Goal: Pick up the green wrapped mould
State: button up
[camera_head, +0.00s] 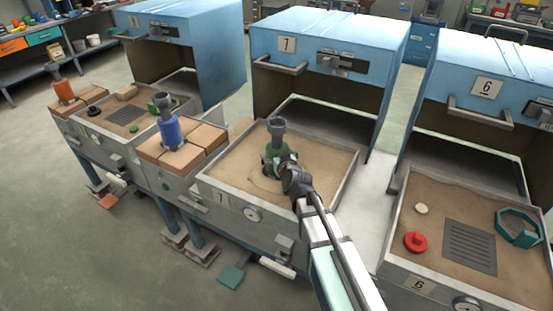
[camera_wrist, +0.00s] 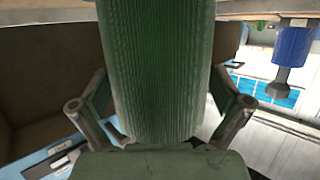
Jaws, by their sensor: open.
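The green wrapped mould (camera_head: 269,155), with a dark grey funnel-shaped cup on top, stands upright in the sand tray of oven 7 (camera_head: 230,172). In the wrist view its green ribbed body (camera_wrist: 155,70) fills the middle, close to the camera. My gripper (camera_head: 280,162) is at the mould's near side in the head view, covering part of it. In the wrist view the open fingers lie on either side of the green body. Whether either finger touches it cannot be told.
A blue wrapped mould (camera_head: 171,132) stands on bricks to the left; an orange one (camera_head: 64,90) stands farther left. The raised blue hood of oven 7 (camera_head: 325,45) is behind. Oven 6's tray at right holds a red knob (camera_head: 415,242) and a green ring (camera_head: 519,228).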

jog(key=shift+s, duration=0.1)
jog(key=c, duration=1.2)
jog(key=shift+c, duration=0.9)
jog(key=shift+r, duration=0.2)
